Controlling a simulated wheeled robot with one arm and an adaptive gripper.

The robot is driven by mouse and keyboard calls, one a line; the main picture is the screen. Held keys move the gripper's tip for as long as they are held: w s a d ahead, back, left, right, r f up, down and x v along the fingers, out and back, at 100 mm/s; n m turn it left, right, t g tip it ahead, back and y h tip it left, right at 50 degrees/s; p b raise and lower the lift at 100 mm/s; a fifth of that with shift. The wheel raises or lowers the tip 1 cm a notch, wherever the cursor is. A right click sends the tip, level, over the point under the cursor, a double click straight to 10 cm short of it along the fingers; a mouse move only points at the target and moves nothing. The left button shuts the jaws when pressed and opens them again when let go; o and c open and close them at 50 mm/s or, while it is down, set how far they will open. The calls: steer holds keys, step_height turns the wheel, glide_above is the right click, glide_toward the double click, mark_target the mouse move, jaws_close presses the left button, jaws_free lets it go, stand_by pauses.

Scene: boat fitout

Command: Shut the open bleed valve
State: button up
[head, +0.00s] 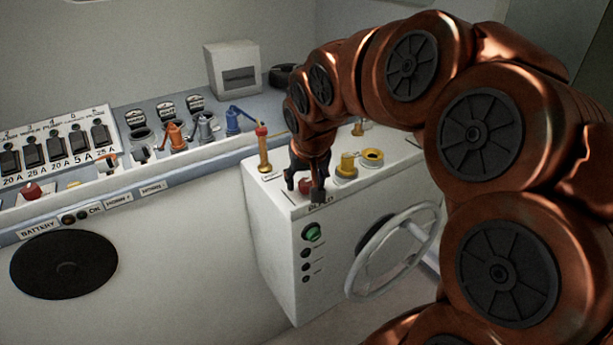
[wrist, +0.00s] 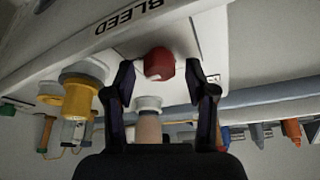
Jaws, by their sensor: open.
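A red knob (wrist: 158,64) sits on the white panel behind the printed BLEED label (wrist: 128,17) in the wrist view. I take it for the bleed valve; its open or shut position cannot be read. My gripper (wrist: 161,78) is open, with one dark finger on each side of the knob and visible gaps between. In the head view my gripper (head: 304,190) points down at the front edge of the white console top (head: 282,185), and the red knob (head: 304,186) shows partly between the fingers. Whether the fingers touch the panel cannot be told.
A brass post with a red top (head: 264,153) stands left of my gripper. Yellow fittings (head: 347,166) stand close on its right. A white handwheel (head: 393,250) sticks out from the console front. A switch panel (head: 58,150) and coloured levers (head: 174,136) line the left counter.

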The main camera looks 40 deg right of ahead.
steer(key=shift+c, duration=0.5)
jaws_close()
